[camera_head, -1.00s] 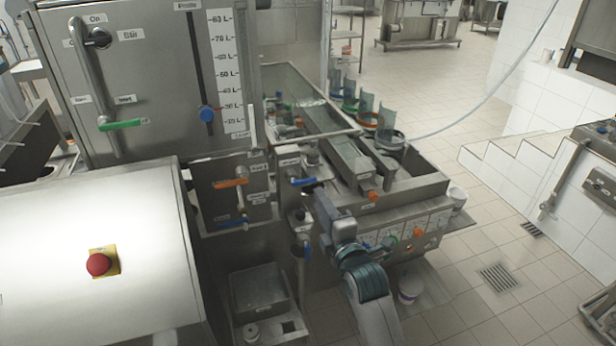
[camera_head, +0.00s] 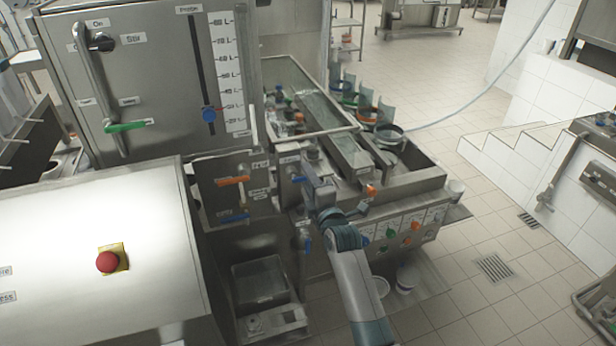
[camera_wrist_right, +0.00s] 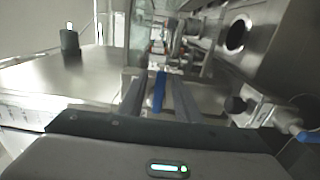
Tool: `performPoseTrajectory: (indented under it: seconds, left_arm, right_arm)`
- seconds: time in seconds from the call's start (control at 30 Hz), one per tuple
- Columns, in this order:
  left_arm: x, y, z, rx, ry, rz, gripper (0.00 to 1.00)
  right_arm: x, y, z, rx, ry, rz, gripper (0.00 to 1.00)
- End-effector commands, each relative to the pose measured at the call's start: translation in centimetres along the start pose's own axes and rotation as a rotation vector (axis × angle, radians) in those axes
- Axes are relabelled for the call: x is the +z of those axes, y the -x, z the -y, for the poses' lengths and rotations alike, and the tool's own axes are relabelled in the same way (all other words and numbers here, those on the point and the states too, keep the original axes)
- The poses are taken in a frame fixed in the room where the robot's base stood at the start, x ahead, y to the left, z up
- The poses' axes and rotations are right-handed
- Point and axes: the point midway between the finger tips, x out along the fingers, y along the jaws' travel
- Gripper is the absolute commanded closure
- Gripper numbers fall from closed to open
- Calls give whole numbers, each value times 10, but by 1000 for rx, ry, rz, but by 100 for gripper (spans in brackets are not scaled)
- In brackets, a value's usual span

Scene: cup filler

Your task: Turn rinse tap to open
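A blue-handled tap (camera_head: 299,180) sticks out at the near left end of the long steel filler trough. My right gripper (camera_head: 311,184) is right beside it at the trough's near edge. In the right wrist view the blue handle (camera_wrist_right: 159,92) lies between the two fingers of my right gripper (camera_wrist_right: 158,98), which stand apart on either side of it. I cannot tell whether a finger touches it. The tap's label is too blurred to read, and my gripper hides part of its body. My left gripper is not in view.
An orange handle (camera_head: 233,181) and a lower blue handle (camera_head: 234,216) sit on the panel to the left. A tank with a green-handled lever (camera_head: 124,126) stands behind. A red emergency button (camera_head: 107,262) is on the near cabinet. The tiled floor at right is mostly free.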

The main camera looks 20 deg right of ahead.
Motion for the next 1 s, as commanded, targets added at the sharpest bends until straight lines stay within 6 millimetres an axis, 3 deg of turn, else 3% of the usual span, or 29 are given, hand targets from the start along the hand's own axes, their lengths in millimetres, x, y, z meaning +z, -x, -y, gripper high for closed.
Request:
performPoseTrajectory:
  seconds: [0.17,0.3,0.67,1.0]
  left_arm:
    - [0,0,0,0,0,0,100]
    - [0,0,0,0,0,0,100]
    - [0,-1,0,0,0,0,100]
    - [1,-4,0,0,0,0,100]
  right_arm:
    - [0,0,0,0,0,0,72]
    - [0,0,0,0,0,0,100]
    - [0,0,1,0,-20,0,100]
    - [-1,1,8,-1,-168,-1,100]
